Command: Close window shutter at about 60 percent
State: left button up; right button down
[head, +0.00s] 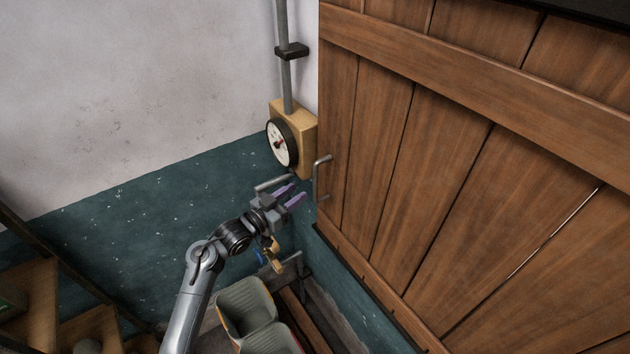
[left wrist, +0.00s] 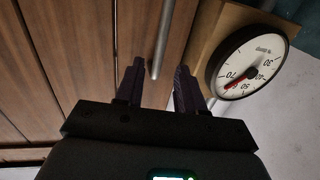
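The brown plank window shutter (head: 440,180) fills the right side of the head view, and its planks (left wrist: 75,50) fill the left of the left wrist view. A grey metal handle (head: 316,180) stands out near its left edge. My left gripper (head: 299,191) is just left of the handle, with its two purple fingers apart. In the left wrist view a grey bar (left wrist: 162,40) lies between the open fingers (left wrist: 158,82), with visible space on both sides. Whether it touches a finger cannot be told. My right gripper is not in view.
A wooden box with a round dial gauge (head: 281,143) is on the wall close to the gripper; the dial (left wrist: 248,68) has a red needle. A grey pipe (head: 284,60) rises above it. Grey containers (head: 247,308) and wooden steps (head: 40,300) are below.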

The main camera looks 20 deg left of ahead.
aim_at(314, 181)
pick_arm(q)
jog(key=b+x, duration=0.5)
jog(key=x, duration=0.2)
jog(key=shift+w+d+f, duration=0.1)
jog(key=shift+w+f, duration=0.1)
jog(key=shift+w, duration=0.1)
jog(key=shift+w+d+r+b, duration=0.15)
jog(key=shift+w+d+b, duration=0.15)
jog(key=shift+w+b, duration=0.3)
jog(key=shift+c, duration=0.3)
grip_shut()
